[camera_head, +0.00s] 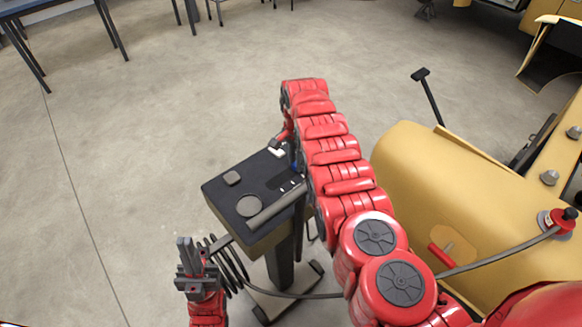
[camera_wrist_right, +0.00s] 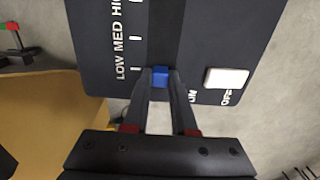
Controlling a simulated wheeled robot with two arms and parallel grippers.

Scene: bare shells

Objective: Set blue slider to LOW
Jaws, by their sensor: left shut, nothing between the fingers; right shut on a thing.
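The blue slider (camera_wrist_right: 160,77) sits in a dark track on the control panel (camera_wrist_right: 105,45). In the right wrist view it is at the track's lower end, beside the tick and the word LOW. My right gripper (camera_wrist_right: 160,74) is shut on it, one finger on each side. In the head view the panel (camera_head: 225,205) tops a pedestal, and my right arm hides most of the slider and that gripper. A bit of blue shows beside the arm. My left gripper (camera_head: 185,243) is shut and empty, in front and left of the panel.
A white ON/OFF switch (camera_wrist_right: 226,78) lies right of the slider in the wrist view. A coiled cable (camera_head: 228,262) hangs by the pedestal. Yellow machinery (camera_head: 425,185) stands close on the right. Open concrete floor lies to the left.

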